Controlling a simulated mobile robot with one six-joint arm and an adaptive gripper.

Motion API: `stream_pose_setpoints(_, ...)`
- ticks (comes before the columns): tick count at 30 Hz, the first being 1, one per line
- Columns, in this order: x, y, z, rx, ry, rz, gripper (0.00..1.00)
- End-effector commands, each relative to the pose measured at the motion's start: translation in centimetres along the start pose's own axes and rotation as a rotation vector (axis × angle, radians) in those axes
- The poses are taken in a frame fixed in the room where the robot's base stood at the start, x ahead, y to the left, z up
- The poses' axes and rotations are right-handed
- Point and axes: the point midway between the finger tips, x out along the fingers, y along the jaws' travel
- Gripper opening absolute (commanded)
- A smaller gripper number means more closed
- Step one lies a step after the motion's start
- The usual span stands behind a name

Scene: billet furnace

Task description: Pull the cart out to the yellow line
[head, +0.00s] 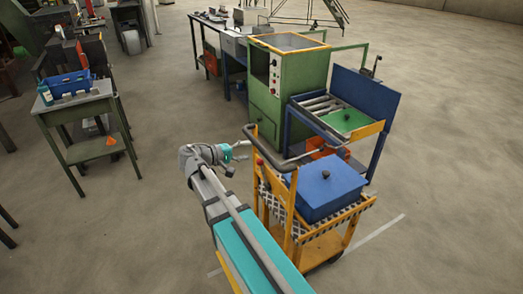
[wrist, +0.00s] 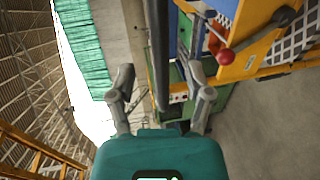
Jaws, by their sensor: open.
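The cart (head: 300,228) is a yellow-orange frame on the floor at centre right in the head view, with a perforated upper shelf. Its grey bar handle (head: 279,163) is at its left, upper side. Part of the yellow cart frame (wrist: 252,45) shows at the upper right of the wrist view. My gripper (head: 237,150) is open and empty, close to the handle's left end. In the wrist view, a dark bar (wrist: 158,50), seemingly the handle, shows in the gap between the open fingers (wrist: 160,85); whether it lies within their reach I cannot tell. A pale floor line (head: 377,229) passes by the cart.
A blue lidded box (head: 325,187) rides on the cart. A green machine cabinet (head: 288,85) and a blue-framed roller stand (head: 377,127) stand just behind the cart. A green bench (head: 78,106) stands at left. The floor between bench and cart (head: 130,220) is clear.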

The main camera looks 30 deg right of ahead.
Motion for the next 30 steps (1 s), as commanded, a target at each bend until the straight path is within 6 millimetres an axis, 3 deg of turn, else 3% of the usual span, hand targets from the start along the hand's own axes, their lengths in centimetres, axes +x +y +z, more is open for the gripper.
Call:
stream_pose_setpoints(9, 4.1, -0.1, 0.1, 0.0, -0.002, 0.0, 0.65)
stream_pose_setpoints(15, 5.8, -0.1, 0.0, -0.001, -0.002, 0.0, 0.65)
stream_pose_setpoints(30, 6.5, 0.0, 0.0, 0.0, -0.001, 0.0, 0.63)
